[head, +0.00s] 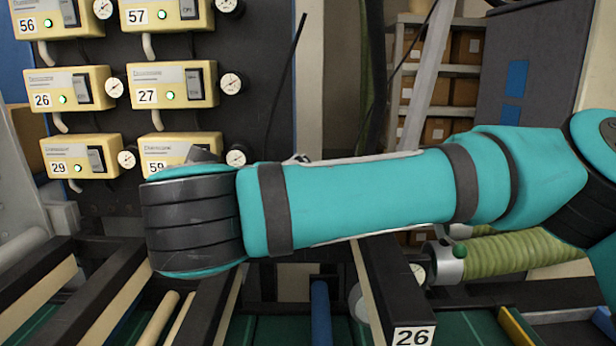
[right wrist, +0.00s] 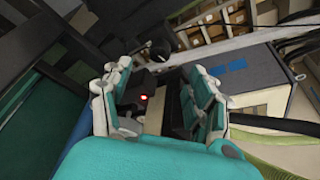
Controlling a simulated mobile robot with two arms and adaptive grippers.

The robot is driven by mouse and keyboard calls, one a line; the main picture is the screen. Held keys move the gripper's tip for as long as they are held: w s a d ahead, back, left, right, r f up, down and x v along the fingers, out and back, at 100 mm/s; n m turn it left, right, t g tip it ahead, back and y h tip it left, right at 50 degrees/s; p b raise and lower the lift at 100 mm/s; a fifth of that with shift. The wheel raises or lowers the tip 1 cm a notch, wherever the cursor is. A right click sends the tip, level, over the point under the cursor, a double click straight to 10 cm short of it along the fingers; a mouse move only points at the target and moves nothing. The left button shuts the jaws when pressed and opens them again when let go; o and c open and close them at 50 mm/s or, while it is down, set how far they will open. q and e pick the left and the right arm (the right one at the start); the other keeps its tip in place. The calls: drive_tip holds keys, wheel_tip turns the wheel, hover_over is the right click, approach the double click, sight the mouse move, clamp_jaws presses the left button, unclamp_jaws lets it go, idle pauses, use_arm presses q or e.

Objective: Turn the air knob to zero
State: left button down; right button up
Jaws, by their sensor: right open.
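My right arm reaches across the head view from the right, and its gripper is hidden there behind the dark wrist end. In the right wrist view my right gripper (right wrist: 160,70) is open, with its two teal-and-white fingers apart and nothing held between them. A dark box with a small red light (right wrist: 144,98) shows between the fingers, beyond them. A dark round part (right wrist: 160,49) shows past the fingertips; I cannot tell whether it is the air knob. No air knob can be made out for sure in either view. My left gripper is not in view.
Cream numbered units (head: 68,88) with round gauges (head: 232,84) hang on a dark panel at the left. A dark rail marked 26 (head: 400,295) and a ribbed green hose (head: 520,253) lie below the arm. Shelves with boxes (head: 437,131) stand behind.

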drive_tip(key=p+x, duration=0.4)
drive_tip(key=x, duration=0.7)
drive_tip(key=shift+w+d, duration=0.1)
drive_tip(key=shift+d, duration=0.05)
drive_tip(key=c, duration=1.2)
drive_tip(key=shift+o, duration=0.2)
